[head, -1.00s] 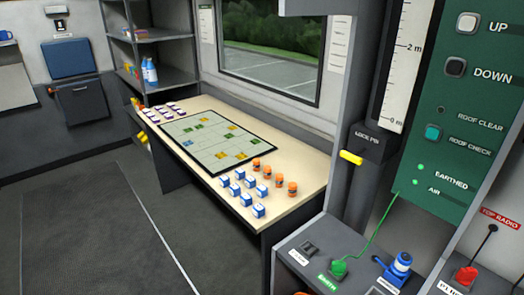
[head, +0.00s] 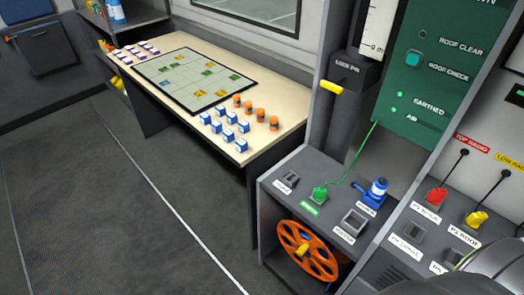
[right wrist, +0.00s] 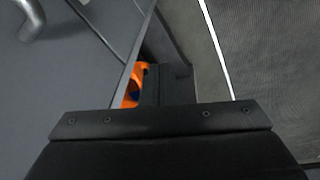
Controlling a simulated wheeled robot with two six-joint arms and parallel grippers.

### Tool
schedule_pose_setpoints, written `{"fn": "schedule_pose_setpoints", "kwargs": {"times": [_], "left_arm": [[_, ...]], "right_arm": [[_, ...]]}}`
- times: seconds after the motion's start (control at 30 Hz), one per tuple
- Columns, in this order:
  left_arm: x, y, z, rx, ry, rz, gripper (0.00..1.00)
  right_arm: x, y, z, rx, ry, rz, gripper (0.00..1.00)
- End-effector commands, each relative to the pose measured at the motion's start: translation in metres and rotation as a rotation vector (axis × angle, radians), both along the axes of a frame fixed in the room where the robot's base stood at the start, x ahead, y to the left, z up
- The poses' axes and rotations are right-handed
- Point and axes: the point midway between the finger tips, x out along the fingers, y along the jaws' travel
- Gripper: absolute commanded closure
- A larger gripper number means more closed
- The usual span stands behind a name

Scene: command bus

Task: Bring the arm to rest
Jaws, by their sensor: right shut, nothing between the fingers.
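My right gripper (right wrist: 166,82) shows in the right wrist view as dark shut fingers beyond the wide black wrist body, with nothing held. It points down past a grey panel edge towards the floor. Part of the orange reel is visible just left of the fingers. In the head view, a dark rounded part of my right arm is at the lower right corner, and the gripper itself is out of that picture. My left arm and gripper are in neither view.
A grey console (head: 277,199) holds a green plug (head: 319,194), a blue plug (head: 375,193) and an orange reel (head: 303,250) below. Red (head: 436,197) and yellow (head: 476,219) plugs stand near my arm. A table (head: 275,88) carries small blocks. The floor (head: 90,220) at left is clear.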

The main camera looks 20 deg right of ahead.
Motion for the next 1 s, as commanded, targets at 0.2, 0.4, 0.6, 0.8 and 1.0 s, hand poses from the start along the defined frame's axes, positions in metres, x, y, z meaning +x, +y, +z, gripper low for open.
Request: {"fn": "schedule_pose_setpoints", "kwargs": {"times": [0.2,0.4,0.6,0.8,1.0], "left_arm": [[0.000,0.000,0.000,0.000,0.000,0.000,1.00],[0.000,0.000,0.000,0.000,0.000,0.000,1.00],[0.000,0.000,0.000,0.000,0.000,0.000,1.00],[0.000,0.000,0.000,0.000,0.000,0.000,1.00],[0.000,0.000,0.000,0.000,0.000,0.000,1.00]], "right_arm": [[-0.048,0.004,-0.061,0.012,0.044,0.000,1.00],[-0.095,0.010,-0.096,0.021,0.072,0.002,1.00],[-0.123,0.013,-0.110,0.025,0.085,0.003,1.00],[-0.128,0.013,-0.112,0.026,0.088,0.003,1.00],[-0.128,0.013,-0.112,0.026,0.088,0.003,1.00]]}}
